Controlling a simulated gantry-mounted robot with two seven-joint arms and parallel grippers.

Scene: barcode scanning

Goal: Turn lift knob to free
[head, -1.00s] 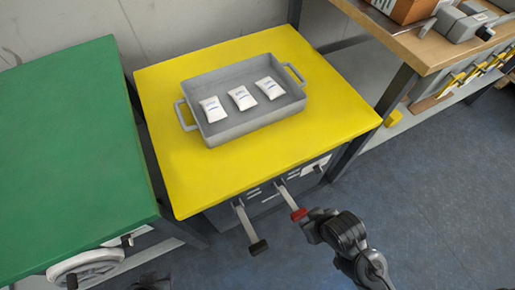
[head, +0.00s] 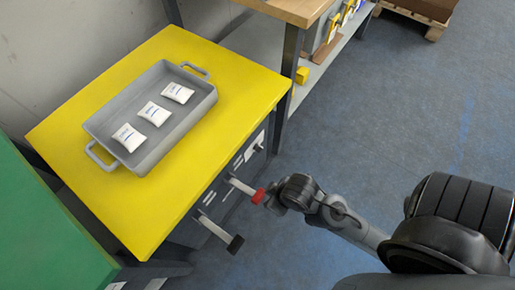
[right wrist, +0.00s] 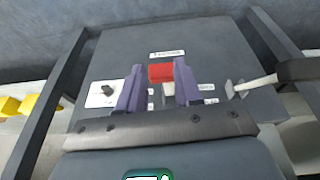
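A grey unit under the yellow table (head: 222,82) carries a lever with a red end (head: 258,196) and a lever with a black end (head: 236,244). My right gripper (head: 268,197) is at the red end. A black knob (right wrist: 107,89) on a white plate sits on the grey panel, left of the fingers there. No finger touches this knob. Its markings are too small to read. My left gripper is not in view.
A grey tray (head: 186,124) with several white packets stands on the yellow table. A green table (head: 40,235) is at the lower left. A wooden workbench (head: 290,8) stands behind. The blue floor at right is mostly clear.

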